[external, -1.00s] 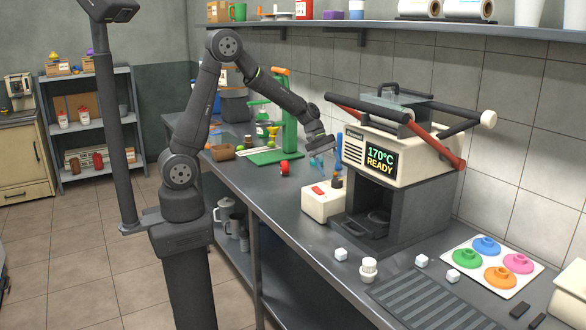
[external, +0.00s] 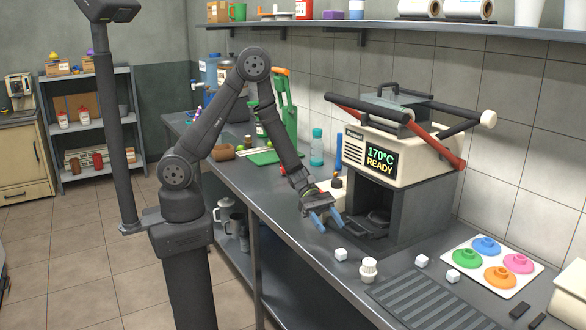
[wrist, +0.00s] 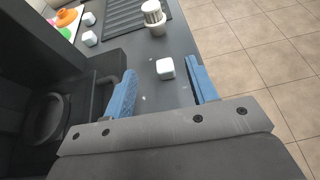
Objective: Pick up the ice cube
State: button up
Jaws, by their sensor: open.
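Three small white ice cubes lie on the dark counter. The nearest ice cube (external: 341,254) is in front of the press; in the wrist view the same cube (wrist: 165,68) appears between the blue fingertips, slightly beyond them and untouched. A second cube (external: 421,261) and a third cube (external: 453,275) lie farther right; they also show at the upper left of the wrist view (wrist: 90,39) (wrist: 89,18). My gripper (external: 329,219) is open and empty, tilted down above the counter, to the upper left of the nearest cube. Its fingers flank that cube in the wrist view (wrist: 164,88).
The press (external: 400,190), reading "170°C READY", stands close beside my gripper. A white ribbed cup-like item (external: 369,270) stands just right of the nearest cube. A grey grooved mat (external: 430,303) and a white tray with coloured discs (external: 459,247) are to the right.

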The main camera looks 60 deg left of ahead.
aim_at(337, 245)
jog(key=shift+f, duration=1.75)
jog(key=x, duration=0.5)
jog(key=shift+f, duration=0.2)
jog(key=shift+c, duration=0.2)
jog(key=c, duration=1)
